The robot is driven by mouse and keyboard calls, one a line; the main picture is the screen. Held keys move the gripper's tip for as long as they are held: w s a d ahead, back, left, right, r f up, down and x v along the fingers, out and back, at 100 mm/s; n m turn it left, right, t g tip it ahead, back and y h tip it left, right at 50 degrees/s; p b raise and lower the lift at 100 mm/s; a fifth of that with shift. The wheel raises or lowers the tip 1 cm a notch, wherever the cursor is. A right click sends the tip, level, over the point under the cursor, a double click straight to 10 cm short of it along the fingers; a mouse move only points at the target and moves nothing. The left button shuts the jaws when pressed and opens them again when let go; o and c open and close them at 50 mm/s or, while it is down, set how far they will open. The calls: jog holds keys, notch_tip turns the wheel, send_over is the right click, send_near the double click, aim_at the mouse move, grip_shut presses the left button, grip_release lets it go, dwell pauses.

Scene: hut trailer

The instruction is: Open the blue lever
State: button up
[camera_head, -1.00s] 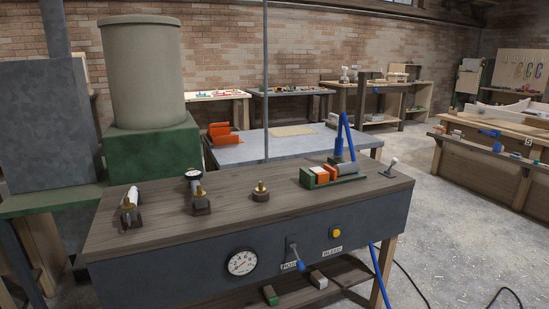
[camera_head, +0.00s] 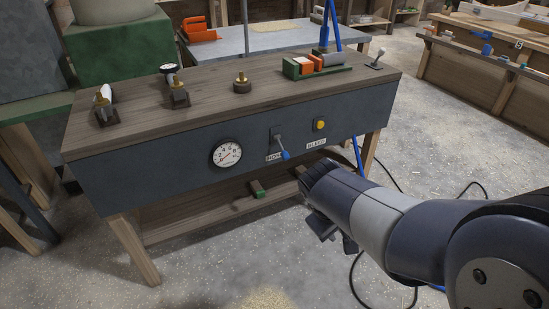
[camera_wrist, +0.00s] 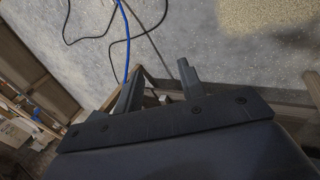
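A small lever with a blue grip (camera_head: 284,154) sits on the dark front panel of the bench, hanging down and tilted right from its grey mounting plate. A partly legible label is beneath it. The small lever is not discernible in the wrist view.
The panel also has a round gauge (camera_head: 227,154) and a yellow button (camera_head: 320,125) marked BLEED. Brass fittings (camera_head: 242,84) stand on the bench top (camera_head: 210,95). A shelf (camera_head: 190,219) runs below. Dark cables (camera_head: 395,180) lie on the floor at right; open floor lies in front.

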jog(key=w+n+h+b, duration=0.1)
jog(key=w, duration=0.2)
jog(key=w+a+f+n+t+b, duration=0.1)
jog(key=w, duration=0.2)
jog(key=w+a+f+h+b, duration=0.1)
jog(key=w, duration=0.2)
jog(key=shift+w+n+h, duration=0.3)
jog(key=shift+n, duration=0.1)
jog(key=c, duration=0.4)
jog(key=w+a+b, duration=0.1)
jog(key=w, duration=0.1)
jog(key=w+a+f+n+t+h+b, duration=0.1)
jog(key=w+a, duration=0.1)
jog(key=w, duration=0.1)
jog(key=w+a+n+t+h+b, duration=0.1)
jog(key=w, duration=0.2)
jog(key=shift+w+a+f, duration=0.15)
jog(key=shift+w+f, duration=0.1)
jog(key=shift+f, duration=0.05)
grip_shut()
jog(key=w+a+f+n+t+h+b, duration=0.1)
jog(key=w+a+n+t+b, duration=0.3)
jog(key=w+a, duration=0.6)
jog(key=shift+w+a+f+t+h, duration=0.35)
jog(key=shift+a+f+t, duration=0.3)
jog(key=shift+a+t, duration=0.4)
jog(key=shift+s, duration=0.1)
